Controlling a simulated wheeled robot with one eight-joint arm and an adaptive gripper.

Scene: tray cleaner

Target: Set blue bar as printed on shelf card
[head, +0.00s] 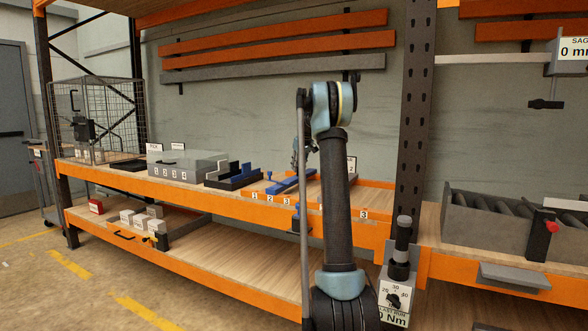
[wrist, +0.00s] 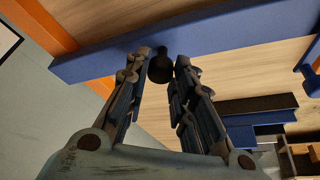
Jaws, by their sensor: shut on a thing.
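The blue bar (head: 284,187) lies on the wooden shelf, slanting across the numbered orange front strip. In the wrist view the blue bar (wrist: 230,38) crosses the top of the picture, with a dark round knob (wrist: 160,70) on it. My gripper (wrist: 164,60) has its two fingers on either side of this knob, closed on it. In the head view my gripper (head: 298,152) is mostly hidden behind my arm. A white card (head: 352,164) stands at the back of the shelf, partly covered by my arm; its print cannot be read.
A wire cage (head: 110,110) is at the far left. A dark upright post (head: 415,120) and a grey roller tray (head: 490,225) are at right.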

